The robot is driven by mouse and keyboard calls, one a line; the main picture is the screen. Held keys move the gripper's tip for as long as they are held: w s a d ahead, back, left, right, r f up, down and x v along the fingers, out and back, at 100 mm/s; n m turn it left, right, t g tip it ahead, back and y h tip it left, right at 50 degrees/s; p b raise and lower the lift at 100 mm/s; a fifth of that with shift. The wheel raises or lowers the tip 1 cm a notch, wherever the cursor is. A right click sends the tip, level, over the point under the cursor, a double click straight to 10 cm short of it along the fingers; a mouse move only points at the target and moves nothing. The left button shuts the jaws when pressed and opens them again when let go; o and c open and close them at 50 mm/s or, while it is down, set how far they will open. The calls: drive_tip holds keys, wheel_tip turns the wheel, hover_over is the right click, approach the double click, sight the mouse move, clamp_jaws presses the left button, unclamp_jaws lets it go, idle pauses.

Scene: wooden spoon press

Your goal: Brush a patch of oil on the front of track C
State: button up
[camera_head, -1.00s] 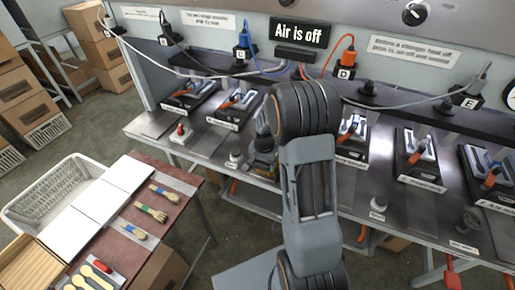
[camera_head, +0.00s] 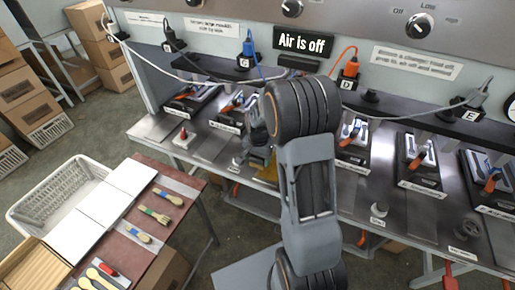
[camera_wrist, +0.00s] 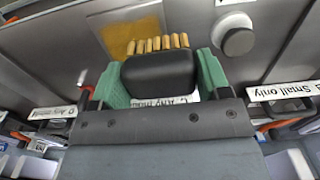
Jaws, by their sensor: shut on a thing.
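My gripper (camera_wrist: 160,75) has green fingers shut on a black brush (camera_wrist: 160,72) with a row of short tan bristles (camera_wrist: 158,43). A yellow oil patch (camera_wrist: 132,32) lies on the grey metal surface beside and partly behind the bristles. The head view also shows yellow (camera_head: 268,172) just below my gripper (camera_head: 258,158), at the bench front. Whether the bristles touch the metal is unclear. A label starting with C (camera_wrist: 168,101) is partly hidden behind the brush.
A "Small only" label (camera_wrist: 280,91) and the track D press (camera_head: 352,140) are also to the right. A side table (camera_head: 128,235) holds brushes and spoons at left. The sign (camera_head: 303,41) reads "Air is off".

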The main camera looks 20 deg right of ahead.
drive_tip(key=shift+r+p, duration=0.9)
drive_tip(key=shift+r, duration=0.75)
